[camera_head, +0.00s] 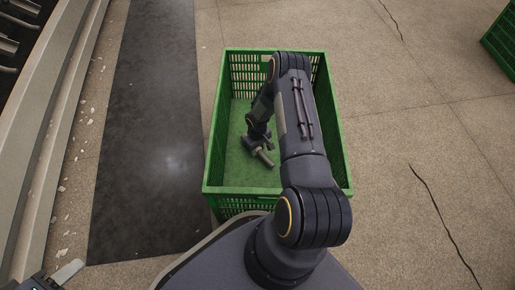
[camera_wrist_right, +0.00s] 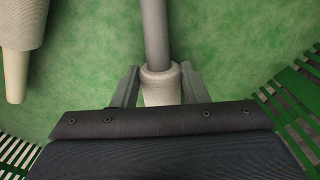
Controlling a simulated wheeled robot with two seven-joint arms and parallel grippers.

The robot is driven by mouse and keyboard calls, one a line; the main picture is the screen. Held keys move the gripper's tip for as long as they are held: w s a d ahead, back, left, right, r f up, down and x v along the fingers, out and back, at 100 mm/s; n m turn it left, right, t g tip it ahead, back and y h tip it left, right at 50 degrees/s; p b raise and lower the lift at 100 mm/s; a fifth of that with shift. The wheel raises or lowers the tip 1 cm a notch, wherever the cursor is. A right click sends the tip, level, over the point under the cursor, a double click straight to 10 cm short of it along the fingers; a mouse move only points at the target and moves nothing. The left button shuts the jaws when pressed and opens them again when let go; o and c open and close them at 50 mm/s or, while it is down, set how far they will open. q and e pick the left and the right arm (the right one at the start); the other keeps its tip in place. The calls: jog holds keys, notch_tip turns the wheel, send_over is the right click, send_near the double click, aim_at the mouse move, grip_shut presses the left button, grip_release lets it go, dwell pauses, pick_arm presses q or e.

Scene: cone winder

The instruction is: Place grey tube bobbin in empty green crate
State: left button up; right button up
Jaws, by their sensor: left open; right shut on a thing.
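The green crate (camera_head: 212,150) stands on the floor in front of me, and my right arm reaches down into it. My right gripper (camera_wrist_right: 157,86) is shut on the grey tube bobbin (camera_wrist_right: 154,35), gripping its pale thicker end. The grey tube points away from the jaws, over the green crate bottom. I cannot tell whether the bobbin touches the bottom. A second pale bobbin (camera_wrist_right: 20,50) shows at the upper left of the wrist view, beside the held one. My left gripper (camera_head: 62,274) shows only partly at the lower left corner of the head view, open, away from the crate.
A dark mat strip (camera_head: 150,130) runs along the floor left of the crate. Machine parts (camera_head: 22,30) stand at the far left. Another green crate (camera_head: 502,42) is cut off at the upper right. The floor between the crates is clear.

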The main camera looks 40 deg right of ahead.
jog(key=o, duration=1)
notch_tip(320, 180, up, 26)
jog(key=w+t+p, duration=0.1)
jog(key=w+p, duration=0.1)
jog(key=p, duration=0.3)
jog(key=s+a+r+m+t, duration=0.1)
jog(key=s+a+r, duration=0.15)
jog(key=r, duration=0.55)
jog(key=s+a+r+m+t, duration=0.1)
jog(key=s+a+r, duration=0.15)
jog(key=r, duration=0.55)
jog(key=s+a+r+t+y, duration=0.1)
jog(key=s+a+r+y, duration=0.1)
jog(key=s+a+r, duration=0.3)
jog(key=s+a+r+t+y, duration=0.1)
jog(key=s+a+r, duration=0.4)
jog(key=s+a, duration=0.4)
jog(key=s, duration=0.4)
jog(key=shift+s+r+t+y, duration=0.3)
jog(key=shift+s+r+y, duration=0.05)
jog(key=shift+y, duration=0.05)
